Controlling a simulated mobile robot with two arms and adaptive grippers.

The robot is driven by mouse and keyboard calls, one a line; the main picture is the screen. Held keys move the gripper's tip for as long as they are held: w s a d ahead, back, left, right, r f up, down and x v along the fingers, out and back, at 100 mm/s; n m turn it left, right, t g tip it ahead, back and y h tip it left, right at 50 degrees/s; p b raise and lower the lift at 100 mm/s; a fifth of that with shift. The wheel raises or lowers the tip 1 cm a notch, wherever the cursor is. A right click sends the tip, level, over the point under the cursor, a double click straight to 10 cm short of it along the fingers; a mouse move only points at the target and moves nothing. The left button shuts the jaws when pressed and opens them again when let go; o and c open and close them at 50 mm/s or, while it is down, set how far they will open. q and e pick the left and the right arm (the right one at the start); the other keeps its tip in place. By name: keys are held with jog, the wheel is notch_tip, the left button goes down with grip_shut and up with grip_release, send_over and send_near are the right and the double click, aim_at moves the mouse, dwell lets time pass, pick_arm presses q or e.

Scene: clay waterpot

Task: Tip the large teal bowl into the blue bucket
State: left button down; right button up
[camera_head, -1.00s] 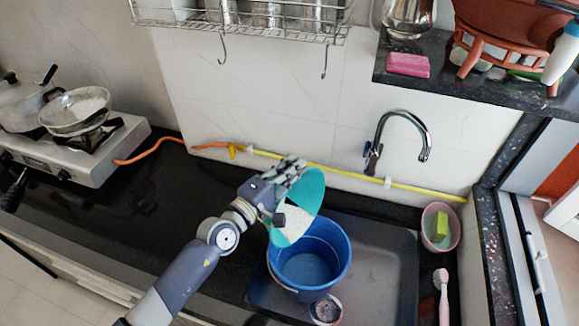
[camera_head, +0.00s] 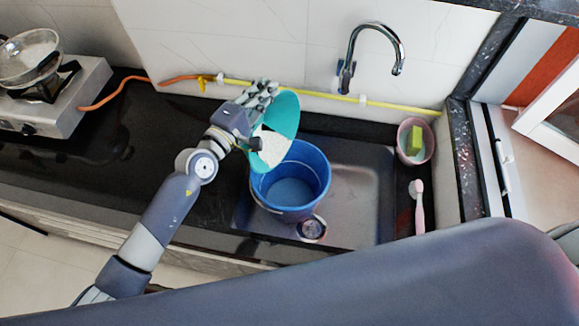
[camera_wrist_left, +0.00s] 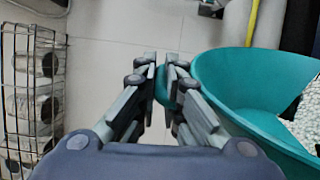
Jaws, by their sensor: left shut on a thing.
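The large teal bowl (camera_head: 287,112) is tilted steeply, its open side facing right and toward the camera, at the upper left rim of the blue bucket (camera_head: 322,182). White grainy contents (camera_head: 270,150) lie in its lower part. The bucket stands upright in the sink and its visible inside looks empty. My left gripper (camera_head: 262,97) is shut on the bowl's rim. In the left wrist view, the gripper fingers (camera_wrist_left: 165,75) pinch the teal rim, with the bowl (camera_wrist_left: 245,75) to their right and white grains (camera_wrist_left: 307,115) inside. My right gripper is out of view.
The sink (camera_head: 355,200) has free room right of the bucket. A faucet (camera_head: 372,40) rises behind it. A pink cup with a sponge (camera_head: 415,140) and a pink brush (camera_head: 419,205) are at right. A stove (camera_head: 70,95) stands at left.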

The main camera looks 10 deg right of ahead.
pick_arm(q)
jog(key=shift+d, duration=0.1)
jog(key=shift+s+d+r+m, duration=0.15)
jog(key=shift+s+d+m, duration=0.45)
jog(key=shift+s+d, duration=0.45)
dwell(1.4)
